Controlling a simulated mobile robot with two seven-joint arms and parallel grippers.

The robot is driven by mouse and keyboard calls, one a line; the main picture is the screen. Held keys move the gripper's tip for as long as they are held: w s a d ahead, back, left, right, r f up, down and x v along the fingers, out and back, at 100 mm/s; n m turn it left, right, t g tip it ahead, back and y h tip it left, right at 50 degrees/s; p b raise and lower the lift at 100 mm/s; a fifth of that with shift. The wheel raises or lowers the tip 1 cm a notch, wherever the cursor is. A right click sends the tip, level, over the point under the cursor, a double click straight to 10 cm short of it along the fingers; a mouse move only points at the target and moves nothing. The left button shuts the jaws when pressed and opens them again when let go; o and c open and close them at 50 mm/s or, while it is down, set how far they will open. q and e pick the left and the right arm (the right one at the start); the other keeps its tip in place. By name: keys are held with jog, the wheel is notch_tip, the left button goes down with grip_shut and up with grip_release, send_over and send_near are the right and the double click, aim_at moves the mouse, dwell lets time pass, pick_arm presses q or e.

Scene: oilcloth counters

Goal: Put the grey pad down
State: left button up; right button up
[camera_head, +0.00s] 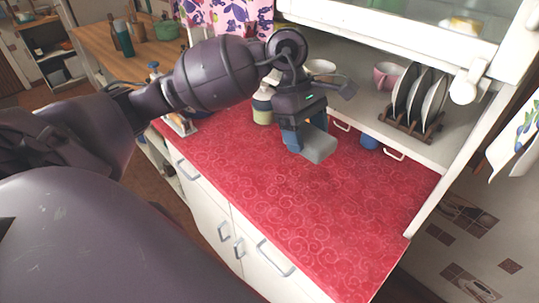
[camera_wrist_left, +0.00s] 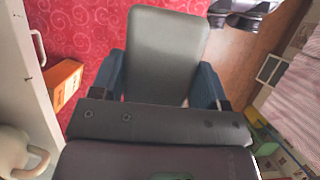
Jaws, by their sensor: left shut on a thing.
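The grey pad (camera_head: 318,147) is a small flat block held in my left gripper (camera_head: 303,138), over the red patterned counter (camera_head: 290,190). In the left wrist view the pad (camera_wrist_left: 160,50) lies between the two blue fingers of the left gripper (camera_wrist_left: 163,82), which are shut on it. The pad sticks out past the fingertips. In the head view I cannot tell for sure whether it touches the counter or hangs a little above it. My right gripper is in neither view.
A dish rack with plates (camera_head: 412,118) and a pink mug (camera_head: 387,75) are on the shelf at right. An orange box (camera_wrist_left: 63,82) shows in the wrist view. The counter's front is clear.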

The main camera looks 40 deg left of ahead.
aim_at(301, 206)
pick_arm(q)
notch_tip(301, 206, down, 19)
jog(key=p, duration=0.2)
jog(key=shift+s+p, duration=0.1)
jog(key=shift+p, duration=0.3)
jog(key=shift+f, duration=0.3)
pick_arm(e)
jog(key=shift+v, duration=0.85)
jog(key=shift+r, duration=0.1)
pick_arm(q)
jog(key=shift+f, duration=0.15)
jog(key=o, duration=0.8)
jog(key=shift+o, duration=0.2)
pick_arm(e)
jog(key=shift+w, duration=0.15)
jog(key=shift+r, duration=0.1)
